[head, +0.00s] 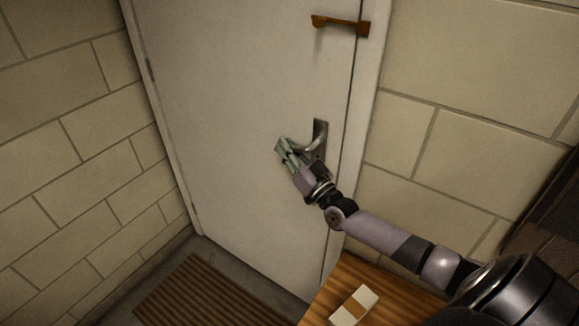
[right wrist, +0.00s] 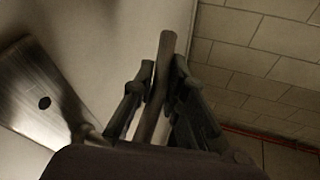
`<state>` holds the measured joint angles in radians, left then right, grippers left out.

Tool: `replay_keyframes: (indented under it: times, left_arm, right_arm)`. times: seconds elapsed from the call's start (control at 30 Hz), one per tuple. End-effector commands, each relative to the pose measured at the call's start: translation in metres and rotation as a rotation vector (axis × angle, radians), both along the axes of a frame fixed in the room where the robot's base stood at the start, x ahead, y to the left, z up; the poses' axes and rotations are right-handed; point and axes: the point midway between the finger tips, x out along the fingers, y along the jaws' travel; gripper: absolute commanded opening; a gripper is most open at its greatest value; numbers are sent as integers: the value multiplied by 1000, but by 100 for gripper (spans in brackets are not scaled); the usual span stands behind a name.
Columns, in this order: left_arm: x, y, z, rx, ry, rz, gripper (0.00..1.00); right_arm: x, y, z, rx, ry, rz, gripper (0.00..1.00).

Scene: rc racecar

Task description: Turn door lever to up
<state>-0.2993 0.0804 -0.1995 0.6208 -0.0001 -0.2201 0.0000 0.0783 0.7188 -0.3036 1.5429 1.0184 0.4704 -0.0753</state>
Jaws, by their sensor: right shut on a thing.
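The white door (head: 230,90) is closed in its frame in the head view. A metal door lever (head: 303,147) sticks out to the left from an upright silver plate (head: 320,133) near the door's right edge. My right gripper (head: 284,148) is at the lever, and its fingers partly hide it. In the right wrist view the lever (right wrist: 166,60) runs between the two fingers of my right gripper (right wrist: 154,88), which is shut on it. The plate (right wrist: 35,95) shows at the left of that view. My left gripper is in neither view.
A brown latch bar (head: 340,24) crosses the door edge above the lever. A wooden surface (head: 322,297) with a small pale box (head: 354,305) stands at the lower right. A brown ribbed mat (head: 200,298) lies on the floor. Block walls flank the door.

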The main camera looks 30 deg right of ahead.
Motion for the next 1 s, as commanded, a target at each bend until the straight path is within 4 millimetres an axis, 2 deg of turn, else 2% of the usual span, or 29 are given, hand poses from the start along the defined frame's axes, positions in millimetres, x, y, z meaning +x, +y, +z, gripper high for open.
replay_keyframes:
  times: [0.03,0.1,0.4,0.63,1.0]
  left_arm:
    - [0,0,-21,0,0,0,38]
    - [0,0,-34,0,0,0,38]
    - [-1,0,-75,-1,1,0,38]
    - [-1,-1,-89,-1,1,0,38]
    - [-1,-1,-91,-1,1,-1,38]
  right_arm:
    - [1,-1,-8,11,-41,-6,0]
    - [2,-1,-3,32,-92,-5,0]
    - [3,0,13,105,-267,-6,0]
    - [3,-1,22,134,-335,-6,0]
    - [3,-1,27,142,-356,-6,0]
